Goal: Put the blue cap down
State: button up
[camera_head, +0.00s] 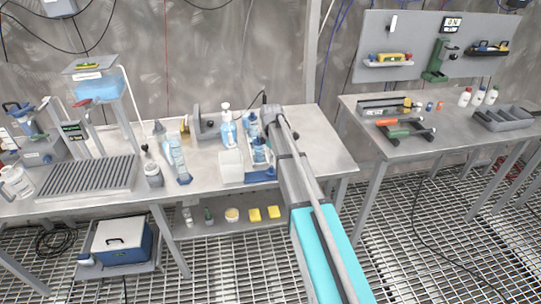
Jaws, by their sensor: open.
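My arm reaches up from the bottom of the head view over the right end of the left bench (325,158). My gripper (272,112), open, is at its far end, beside a blue-and-white bottle group; its fingertips are too small to make out clearly. I see no blue cap that I can name with certainty. Whether the blue piece is the cap I cannot tell. My arm hides part of the left bench.
A ribbed grey tray (88,176) lies further left. White bottles (478,95) and a divided grey tray (504,117) stand on the right bench.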

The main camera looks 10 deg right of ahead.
aim_at(271, 167)
jog(key=shift+r+p, duration=2.2)
jog(key=shift+r, duration=0.35)
jog(key=s+m, duration=1.6)
jog(key=s, duration=1.3)
jog(key=shift+a, duration=0.15)
